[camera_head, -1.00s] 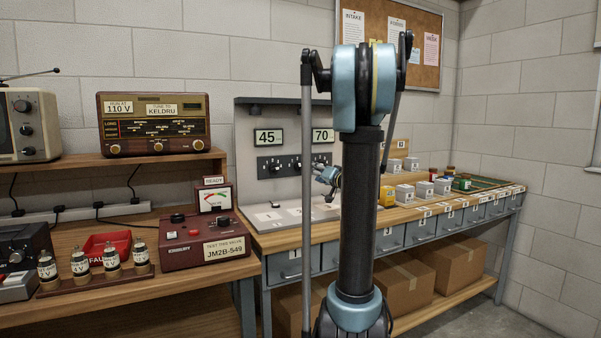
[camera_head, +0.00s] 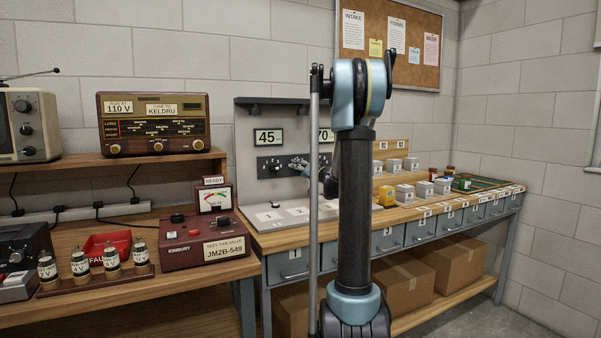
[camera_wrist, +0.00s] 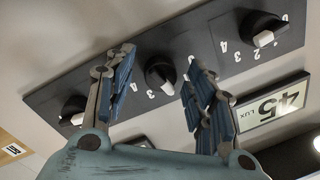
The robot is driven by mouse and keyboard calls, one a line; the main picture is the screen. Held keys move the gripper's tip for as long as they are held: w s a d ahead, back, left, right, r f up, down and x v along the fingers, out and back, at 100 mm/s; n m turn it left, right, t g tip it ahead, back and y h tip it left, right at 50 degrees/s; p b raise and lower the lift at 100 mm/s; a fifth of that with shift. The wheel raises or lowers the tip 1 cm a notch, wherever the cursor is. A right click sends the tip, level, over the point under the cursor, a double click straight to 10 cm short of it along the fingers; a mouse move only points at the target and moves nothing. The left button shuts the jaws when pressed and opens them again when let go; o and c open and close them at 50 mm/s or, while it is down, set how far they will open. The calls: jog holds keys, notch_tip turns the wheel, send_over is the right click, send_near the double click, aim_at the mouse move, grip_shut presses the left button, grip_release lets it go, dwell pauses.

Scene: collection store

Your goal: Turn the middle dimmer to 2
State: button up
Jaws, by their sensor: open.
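The black dimmer panel (camera_wrist: 215,42) crosses the wrist view, tilted and with its digits upside down. The middle dimmer (camera_wrist: 158,70) is a black knob with a white pointer directed down and slightly right in that view; I cannot tell its exact number. My gripper (camera_wrist: 158,58) is open, with one finger on each side of the middle dimmer; contact cannot be told. Another dimmer (camera_wrist: 262,28) is at upper right and a third (camera_wrist: 74,110) at lower left, partly behind a finger. In the head view my gripper (camera_head: 300,166) is at the panel (camera_head: 266,166), small and partly hidden.
A lux display (camera_wrist: 270,103) reading 45 is beside the panel; it also shows in the head view (camera_head: 269,137). A second display (camera_head: 325,136) reading 70 is partly behind my arm. Below is a grey base (camera_head: 275,218) with numbered plates. Small boxes (camera_head: 404,193) stand to the right.

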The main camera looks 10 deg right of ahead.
jog(key=c, duration=1.1)
jog(key=shift+o, duration=0.2)
jog(key=shift+m, duration=1.3)
jog(key=o, duration=1.1)
jog(key=shift+c, duration=0.2)
jog(key=shift+s, duration=0.1)
jog(key=v, duration=1.1)
jog(key=shift+s+d+f, duration=0.15)
jog(key=shift+s+f, duration=0.05)
jog(key=shift+s, duration=0.2)
